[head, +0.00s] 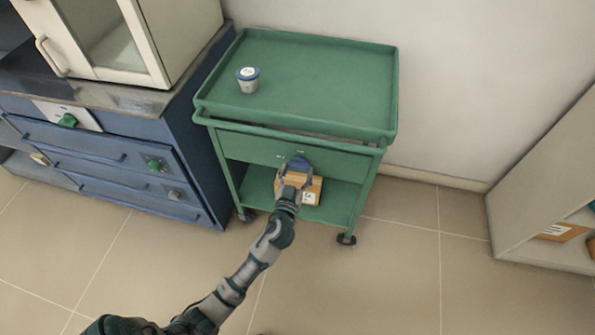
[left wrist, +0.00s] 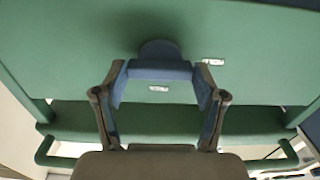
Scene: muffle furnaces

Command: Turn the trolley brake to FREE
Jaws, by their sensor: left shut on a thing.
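The green trolley (head: 315,75) stands against the wall, with a raised-rim top tray and a front panel below it. A blue brake knob (head: 299,162) sits on that front panel; in the left wrist view its round base and wide grip bar (left wrist: 160,68) show. My left gripper (head: 296,172) reaches up from below and is shut on the knob, one finger at each end of the bar. Two small white labels (left wrist: 213,61) are beside the knob; their text is too small to read. My right gripper is not in view.
A cardboard box (head: 313,190) lies on the lower shelf behind my gripper. A blue drawer cabinet (head: 110,150) with green knobs is close on the left. Floor to the right is clear up to a pale shelf unit (head: 540,180).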

